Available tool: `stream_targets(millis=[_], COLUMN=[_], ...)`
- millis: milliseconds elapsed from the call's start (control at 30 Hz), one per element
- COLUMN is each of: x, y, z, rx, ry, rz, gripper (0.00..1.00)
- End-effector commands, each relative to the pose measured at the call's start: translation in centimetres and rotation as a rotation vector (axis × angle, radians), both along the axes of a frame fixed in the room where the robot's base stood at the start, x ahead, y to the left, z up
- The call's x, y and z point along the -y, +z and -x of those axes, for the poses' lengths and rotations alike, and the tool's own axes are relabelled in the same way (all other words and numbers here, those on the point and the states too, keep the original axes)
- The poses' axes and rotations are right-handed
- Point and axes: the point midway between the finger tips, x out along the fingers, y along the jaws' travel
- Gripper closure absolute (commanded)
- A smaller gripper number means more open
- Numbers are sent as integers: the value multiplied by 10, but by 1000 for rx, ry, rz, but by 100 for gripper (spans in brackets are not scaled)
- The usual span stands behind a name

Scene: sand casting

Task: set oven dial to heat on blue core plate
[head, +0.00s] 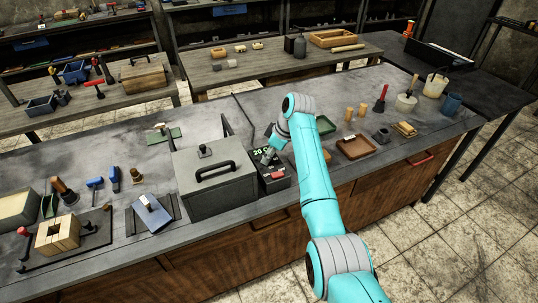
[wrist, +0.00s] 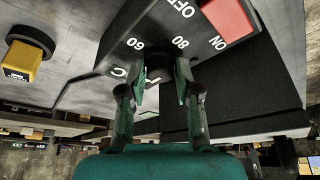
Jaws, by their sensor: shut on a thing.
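The oven is a grey box with a black handle (head: 215,185) on the workbench, its lid down. A dark control box (head: 274,184) stands at its right side, with a green display that seems to read 20 C. In the wrist view the box face (wrist: 205,45) carries OFF, ON, 60 and 80 marks and a red switch (wrist: 229,18). My gripper (head: 268,156) is at the control box. In the wrist view its green fingers (wrist: 160,85) close around the small dark dial (wrist: 156,72), whose pointer setting I cannot read. A blue plate-like block (head: 152,214) with a pale label lies left of the oven.
A wooden core box (head: 57,235) and hand tools lie at the bench's left. The bench behind the oven is mostly clear.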

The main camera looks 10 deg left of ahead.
Motion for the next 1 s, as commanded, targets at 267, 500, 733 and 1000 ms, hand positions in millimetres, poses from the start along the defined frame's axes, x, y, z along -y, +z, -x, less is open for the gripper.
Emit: stream_targets(millis=[267,500,733,1000], x=[0,-1,-1,-2], y=[-1,-1,-1,-1], z=[1,2,3,4], rx=[-1,0,1,0], ry=[-74,-249,-466,-722], rz=[0,0,1,2], gripper=[100,100,100,100])
